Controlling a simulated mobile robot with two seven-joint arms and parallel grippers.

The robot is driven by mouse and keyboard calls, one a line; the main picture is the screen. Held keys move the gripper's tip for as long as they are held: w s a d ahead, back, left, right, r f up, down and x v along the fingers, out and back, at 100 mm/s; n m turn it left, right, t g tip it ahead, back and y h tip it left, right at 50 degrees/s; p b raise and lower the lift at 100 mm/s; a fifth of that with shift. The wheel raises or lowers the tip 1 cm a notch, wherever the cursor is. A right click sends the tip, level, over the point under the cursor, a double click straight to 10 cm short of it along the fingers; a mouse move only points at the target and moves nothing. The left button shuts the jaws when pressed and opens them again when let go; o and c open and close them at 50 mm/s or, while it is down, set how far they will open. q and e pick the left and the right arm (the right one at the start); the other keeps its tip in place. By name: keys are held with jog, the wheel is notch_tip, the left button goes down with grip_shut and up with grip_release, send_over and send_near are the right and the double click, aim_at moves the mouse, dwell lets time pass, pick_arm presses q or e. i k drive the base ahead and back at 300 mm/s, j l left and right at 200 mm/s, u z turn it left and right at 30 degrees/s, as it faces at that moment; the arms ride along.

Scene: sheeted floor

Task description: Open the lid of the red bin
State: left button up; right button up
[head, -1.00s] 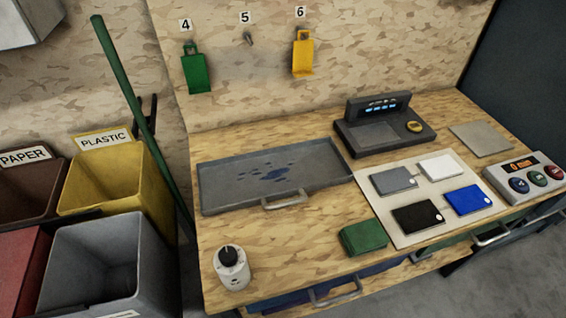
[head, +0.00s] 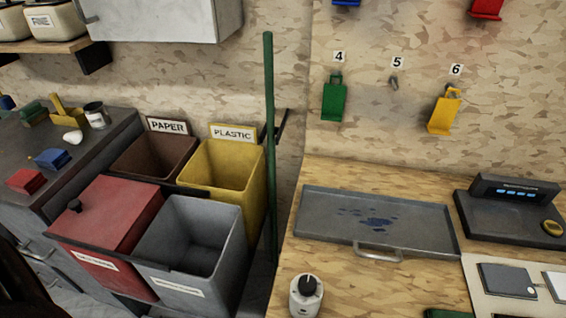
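The red bin (head: 103,277) stands at the lower left of the head view, at the front left of a group of bins. Its flat red lid (head: 115,213) is shut, so the inside is hidden. The label on the bin's front is too small to read. Neither of my grippers shows in the head view.
An open grey bin (head: 195,245) adjoins the red bin on the right. Behind are the open brown PAPER bin (head: 155,160) and yellow PLASTIC bin (head: 222,178). A green pole (head: 270,130) stands right of them. A dark counter (head: 95,145) is left; a wooden workbench (head: 340,285) is right.

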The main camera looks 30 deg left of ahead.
aim_at(104, 213)
jog(key=u, duration=2.3)
